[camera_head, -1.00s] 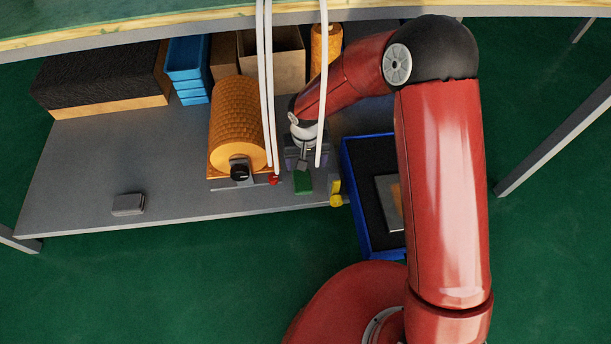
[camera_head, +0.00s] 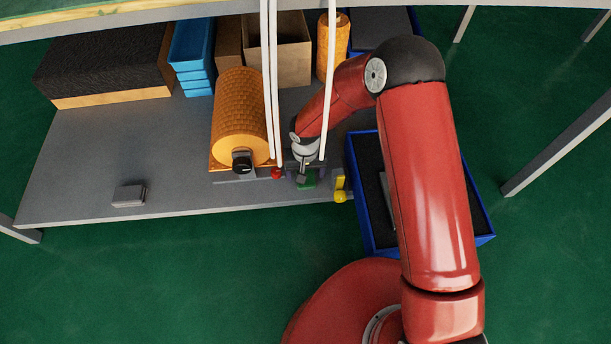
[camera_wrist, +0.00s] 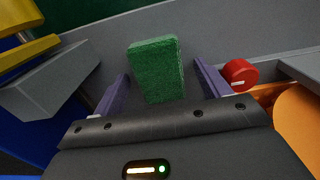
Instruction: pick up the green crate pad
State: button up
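The green crate pad (camera_wrist: 156,70) is a small textured green block on the grey bench shelf. In the wrist view it lies between and a little beyond the two purple fingers of my gripper (camera_wrist: 160,85), with gaps on both sides. In the head view the pad (camera_head: 308,180) shows only in part, below and beside my gripper (camera_head: 305,176), which covers the rest. My gripper is open, and the fingers do not appear to touch the pad.
A red knob (camera_wrist: 239,73) stands close beside the right finger. A yellow part (camera_head: 340,190) and a blue bin (camera_head: 365,215) are to the right. An orange roll (camera_head: 238,120) is to the left. The shelf's left front is mostly clear, except for a small grey box (camera_head: 129,195).

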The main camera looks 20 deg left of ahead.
jog(key=c, duration=1)
notch_tip(320, 180, up, 10)
jog(key=p, duration=0.1)
jog(key=shift+p, duration=0.35)
jog(key=o, duration=0.3)
jog(key=shift+c, duration=1.2)
